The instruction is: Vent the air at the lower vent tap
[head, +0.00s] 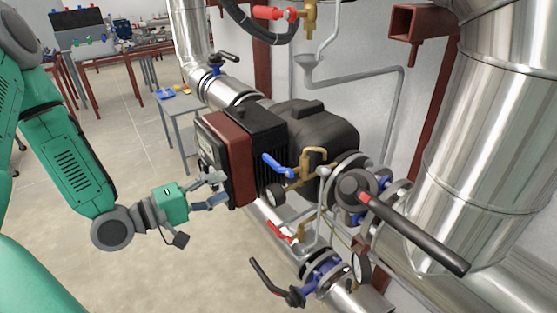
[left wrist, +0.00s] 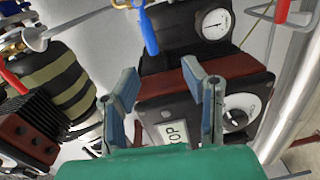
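A small tap with a red lever (head: 283,232) and brass body sits low beside the pipe under the pump. Another red-handled brass tap (head: 275,13) is at the top. No label tells which is the lower vent tap. My left gripper (head: 224,185) is open and empty, in front of the pump's dark red and black control box (head: 228,158). In the left wrist view its fingers (left wrist: 163,82) stand apart, with a blue lever (left wrist: 150,32) beyond. My right gripper is not in view.
A long black-handled valve (head: 415,235) juts out at the right, and another black lever (head: 268,277) stands low in front. Large metal pipes (head: 480,130) fill the right. A small grey table (head: 180,105) stands behind. The floor at lower left is clear.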

